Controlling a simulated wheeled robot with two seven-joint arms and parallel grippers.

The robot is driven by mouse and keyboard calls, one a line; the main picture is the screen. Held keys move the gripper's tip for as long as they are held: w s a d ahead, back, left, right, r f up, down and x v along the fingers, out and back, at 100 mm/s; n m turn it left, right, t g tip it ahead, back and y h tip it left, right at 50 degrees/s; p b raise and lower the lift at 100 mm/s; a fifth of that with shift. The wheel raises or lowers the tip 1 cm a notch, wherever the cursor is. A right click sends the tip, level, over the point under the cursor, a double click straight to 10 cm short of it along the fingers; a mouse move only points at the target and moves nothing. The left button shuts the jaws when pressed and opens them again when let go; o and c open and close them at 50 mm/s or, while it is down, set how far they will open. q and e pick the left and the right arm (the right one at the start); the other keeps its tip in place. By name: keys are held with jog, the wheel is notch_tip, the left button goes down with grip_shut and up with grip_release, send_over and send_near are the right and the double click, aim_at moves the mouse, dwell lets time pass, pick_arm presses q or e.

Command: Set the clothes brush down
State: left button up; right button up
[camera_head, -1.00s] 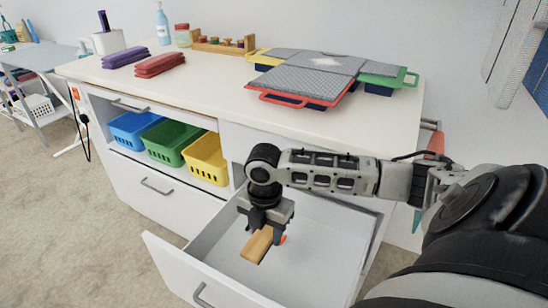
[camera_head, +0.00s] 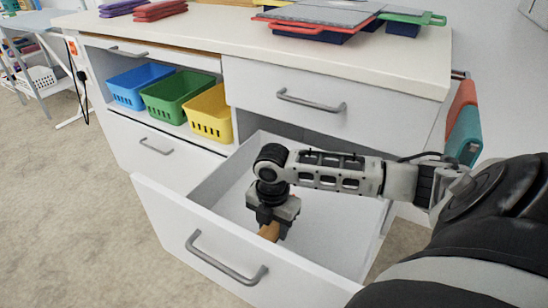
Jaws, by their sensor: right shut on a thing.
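The clothes brush (camera_head: 269,232) shows as a small piece of brown wood under my right gripper (camera_head: 272,222). My right gripper is shut on it, pointing down inside the open white drawer (camera_head: 328,233). Most of the brush is hidden by the gripper and the drawer's front panel. I cannot tell whether the brush touches the drawer floor. The visible part of the drawer floor is bare. My left gripper is not in view.
The drawer front (camera_head: 205,237) with its grey handle (camera_head: 226,260) stands nearest me. Blue, green and yellow baskets (camera_head: 209,113) sit on a shelf to the left. The white counter (camera_head: 250,40) above carries lidded trays (camera_head: 318,22) and folded cloths (camera_head: 158,10).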

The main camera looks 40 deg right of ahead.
aim_at(273, 226)
notch_tip(273, 226, down, 5)
jog(key=shift+r+b, duration=0.1)
jog(key=shift+b, duration=0.8)
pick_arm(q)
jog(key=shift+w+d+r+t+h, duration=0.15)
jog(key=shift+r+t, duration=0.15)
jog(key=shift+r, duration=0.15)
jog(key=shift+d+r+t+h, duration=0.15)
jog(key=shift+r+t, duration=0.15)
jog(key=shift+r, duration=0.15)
pick_arm(e)
jog(key=o, duration=0.9)
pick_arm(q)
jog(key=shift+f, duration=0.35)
pick_arm(e)
jog(key=shift+r, duration=0.15)
notch_tip(273, 226, up, 11)
jog(key=p, duration=0.4)
jog(key=shift+r, duration=0.35)
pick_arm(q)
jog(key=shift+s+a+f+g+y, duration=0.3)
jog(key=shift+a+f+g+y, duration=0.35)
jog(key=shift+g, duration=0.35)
